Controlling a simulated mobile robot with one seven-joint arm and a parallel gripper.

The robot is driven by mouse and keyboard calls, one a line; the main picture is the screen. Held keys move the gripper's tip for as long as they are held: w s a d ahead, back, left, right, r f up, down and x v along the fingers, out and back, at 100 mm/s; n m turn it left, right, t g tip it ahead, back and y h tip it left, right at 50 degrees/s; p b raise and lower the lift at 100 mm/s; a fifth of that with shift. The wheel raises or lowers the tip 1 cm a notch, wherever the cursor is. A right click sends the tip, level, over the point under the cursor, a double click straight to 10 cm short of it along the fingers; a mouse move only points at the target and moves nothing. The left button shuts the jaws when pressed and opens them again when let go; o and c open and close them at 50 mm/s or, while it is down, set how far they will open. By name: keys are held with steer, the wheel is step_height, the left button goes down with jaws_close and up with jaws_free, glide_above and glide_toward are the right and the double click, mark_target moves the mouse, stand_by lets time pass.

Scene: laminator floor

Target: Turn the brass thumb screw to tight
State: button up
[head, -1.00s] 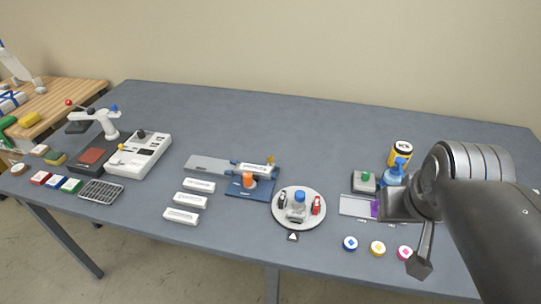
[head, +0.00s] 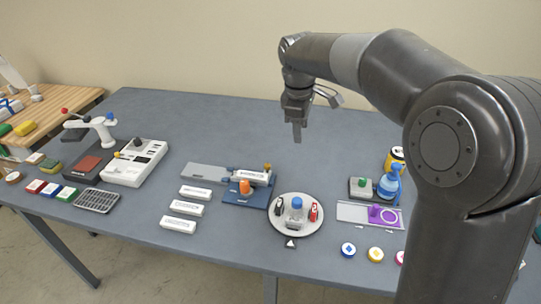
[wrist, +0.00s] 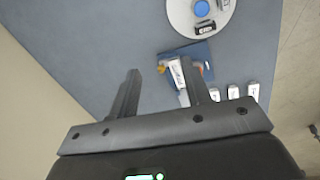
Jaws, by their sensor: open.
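The brass thumb screw (head: 267,167) stands at the back right end of a blue fixture (head: 236,198) on the table. A white labelled block (head: 254,177) lies in the fixture, with an orange knob (head: 246,187) in front of it. My gripper (head: 297,137) is empty, pointing down, high above the table, behind and right of the fixture. In the wrist view my gripper (wrist: 160,74) has its two fingers apart. A small brownish piece, likely the thumb screw (wrist: 162,68), shows between them, well below. The screw's setting is too small to read.
A round white turntable (head: 279,225) with a blue-capped bottle stands right of the fixture. Several white labelled blocks (head: 179,225) lie in front left. A blue pump bottle (head: 389,184) and a purple stamp stand farther right. The back middle of the table is clear.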

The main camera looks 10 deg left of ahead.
mark_target(267, 165)
steer(key=w+a+f+n+g, duration=0.2)
steer(key=w+a+f+n, duration=0.4)
steer(key=w+a+f, duration=0.4)
steer(key=shift+y, duration=0.3)
steer(key=f, duration=0.3)
steer(key=s+f, duration=0.1)
steer(key=f, duration=0.7)
steer(key=shift+s+a, duration=0.2)
steer(key=shift+a, duration=0.2)
jaws_close()
